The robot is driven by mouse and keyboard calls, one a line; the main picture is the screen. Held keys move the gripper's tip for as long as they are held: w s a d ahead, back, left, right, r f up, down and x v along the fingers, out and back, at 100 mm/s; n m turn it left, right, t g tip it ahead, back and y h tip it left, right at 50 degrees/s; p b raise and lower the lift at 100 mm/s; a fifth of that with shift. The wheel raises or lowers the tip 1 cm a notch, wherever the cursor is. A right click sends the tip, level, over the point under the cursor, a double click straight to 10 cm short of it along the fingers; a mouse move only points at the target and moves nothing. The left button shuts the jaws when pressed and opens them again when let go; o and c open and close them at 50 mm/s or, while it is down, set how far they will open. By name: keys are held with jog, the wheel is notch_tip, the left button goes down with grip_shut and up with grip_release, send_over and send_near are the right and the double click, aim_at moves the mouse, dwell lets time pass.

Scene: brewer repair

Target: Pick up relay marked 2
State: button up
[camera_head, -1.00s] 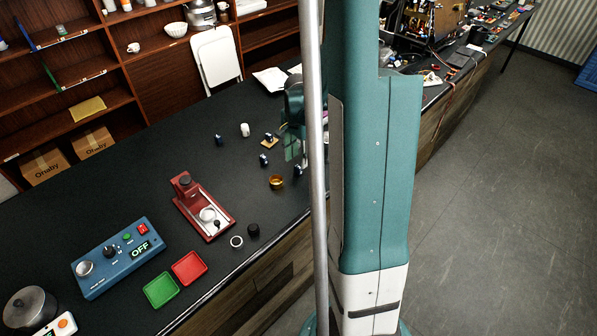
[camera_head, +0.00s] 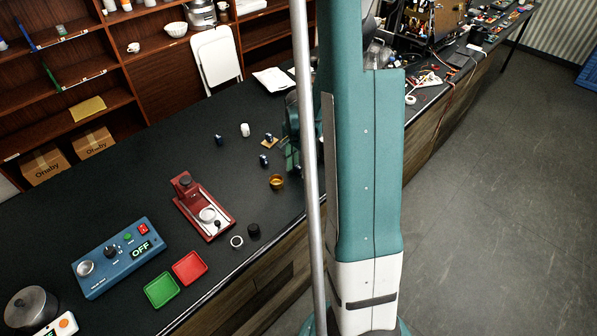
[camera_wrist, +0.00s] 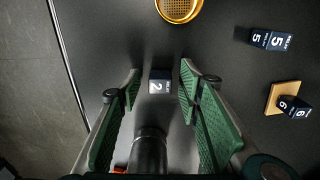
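The relay marked 2 (camera_wrist: 159,82) is a small dark block with a white label, standing on the black counter. In the wrist view it lies between the fingertips of my gripper (camera_wrist: 160,79), with a gap on both sides. My gripper is open, with green-padded fingers, and holds nothing.
Relay 5 (camera_wrist: 271,39) and relay 6 (camera_wrist: 294,105), on a wooden pad (camera_wrist: 275,97), stand to the right in the wrist view. A brass filter basket (camera_wrist: 180,8) is ahead. The counter edge (camera_wrist: 66,55) runs on the left. A red press (camera_head: 204,207) stands further left in the head view.

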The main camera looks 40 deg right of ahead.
aim_at(298, 166)
jog(key=shift+c, duration=0.6)
jog(key=c, duration=0.8)
jog(key=shift+r, duration=0.15)
jog(key=shift+r, duration=4.85)
